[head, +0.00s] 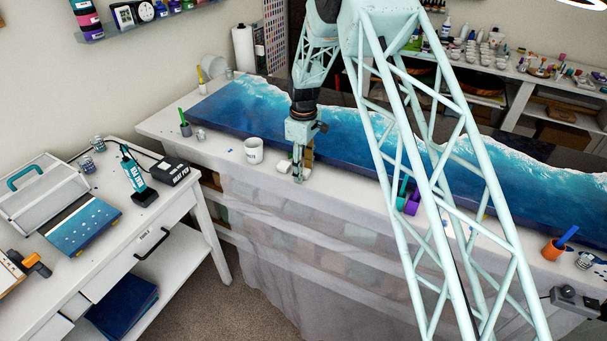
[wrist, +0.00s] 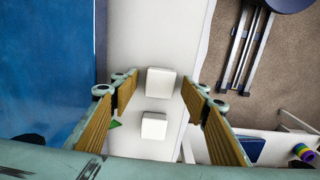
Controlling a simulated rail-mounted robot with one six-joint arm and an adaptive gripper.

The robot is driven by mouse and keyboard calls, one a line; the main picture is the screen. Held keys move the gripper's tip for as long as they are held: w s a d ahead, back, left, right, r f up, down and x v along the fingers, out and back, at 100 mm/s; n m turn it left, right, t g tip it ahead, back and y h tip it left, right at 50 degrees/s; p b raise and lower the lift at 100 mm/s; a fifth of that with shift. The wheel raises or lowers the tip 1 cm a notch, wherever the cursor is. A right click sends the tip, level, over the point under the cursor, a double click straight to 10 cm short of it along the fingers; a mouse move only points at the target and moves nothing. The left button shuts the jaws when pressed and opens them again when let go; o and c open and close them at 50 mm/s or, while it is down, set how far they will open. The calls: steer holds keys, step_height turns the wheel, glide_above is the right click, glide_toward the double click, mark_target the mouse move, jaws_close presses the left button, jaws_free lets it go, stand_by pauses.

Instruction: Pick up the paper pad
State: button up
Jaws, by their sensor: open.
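Two small white blocks stand on the white bench top in the wrist view: one, higher in the picture (wrist: 160,82), lies between my fingertips, and the other (wrist: 154,125) is a little lower in the picture. Either could be the paper pad; I cannot tell which. In the head view a small white block (head: 283,168) shows just left of my gripper (head: 299,176). My gripper (wrist: 160,86) points down over the bench, its fingers spread wide on both sides with nothing held. How far above the bench the fingertips are is hard to tell.
A long blue wave-patterned resin panel (head: 235,112) runs along the back of the bench, also at left in the wrist view (wrist: 45,80). The draped bench front edge is close; a side table (head: 100,265) stands at left.

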mark_target(304, 171)
stand_by(0.4)
steer(key=c, duration=0.7)
steer(key=shift+c, duration=0.2)
steer(key=shift+r, duration=0.15)
steer(key=shift+r, duration=1.5)
steer(key=shift+s+d+r, duration=0.1)
steer(key=shift+s+r, duration=0.05)
steer(key=s+d+r+b, duration=0.1)
steer(key=s+d, duration=0.8)
steer(key=s, duration=0.3)
steer(key=shift+s+d+r, duration=0.15)
steer(key=shift+s+r, duration=0.1)
steer(key=shift+o, duration=0.2)
steer(key=shift+c, duration=0.9)
